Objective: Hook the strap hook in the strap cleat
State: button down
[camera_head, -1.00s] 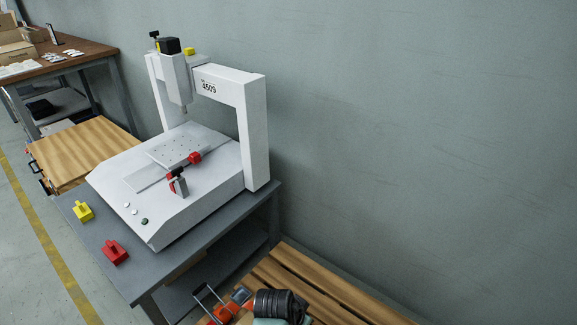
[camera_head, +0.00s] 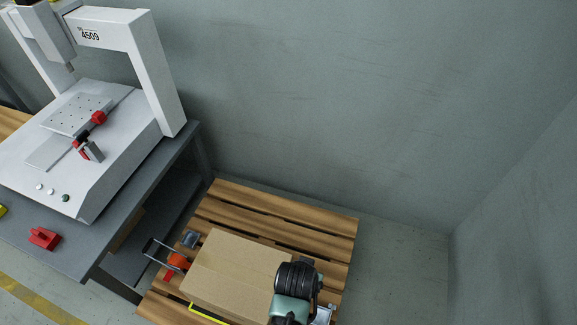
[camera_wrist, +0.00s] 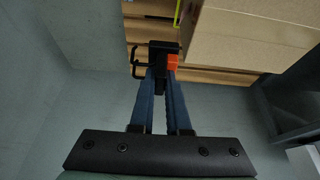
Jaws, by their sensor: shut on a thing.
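In the wrist view my gripper (camera_wrist: 161,80) is shut on the strap hook (camera_wrist: 158,55), a black piece with an orange block on its right and a dark bent prong on its left. It is held over the pallet's edge, beside the cardboard box (camera_wrist: 240,40). A yellow strap (camera_wrist: 178,12) shows beyond it along the box. In the head view my own arm covers the gripper and the hook. I cannot make out the strap cleat with certainty; a small silver part (camera_head: 323,314) shows right of my arm, but I cannot tell what it is.
The box (camera_head: 235,268) sits on a wooden pallet (camera_head: 325,222), with an orange and grey ratchet (camera_head: 177,261) at its left. A grey bench (camera_head: 150,180) with the white gantry machine (camera_head: 155,75) stands left. Walls close off the back and right; floor (camera_head: 405,270) right of the pallet is clear.

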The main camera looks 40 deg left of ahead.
jog(key=shift+w+d+f, duration=0.1)
jog(key=shift+d, duration=0.75)
jog(key=shift+w+d+f+b, duration=0.1)
jog(key=shift+d+f+b, duration=0.9)
jog(key=shift+f+b, duration=2.2)
jog(key=shift+w+d+f+b, duration=0.1)
jog(key=shift+d+f+b, duration=1.45)
jog(key=shift+f, duration=2.9)
jog(key=shift+w+d+f+b, duration=0.1)
jog(key=shift+d+f+b, duration=0.4)
jog(key=shift+f+b, duration=2.95)
jog(key=shift+f, duration=0.6)
jog(key=shift+s+f+b, duration=0.1)
jog(key=shift+f+b, duration=0.7)
jog(key=shift+f, duration=0.65)
jog(key=shift+f, duration=0.25)
jog(key=c, duration=0.8)
grip_release()
jog(key=shift+r, duration=0.1)
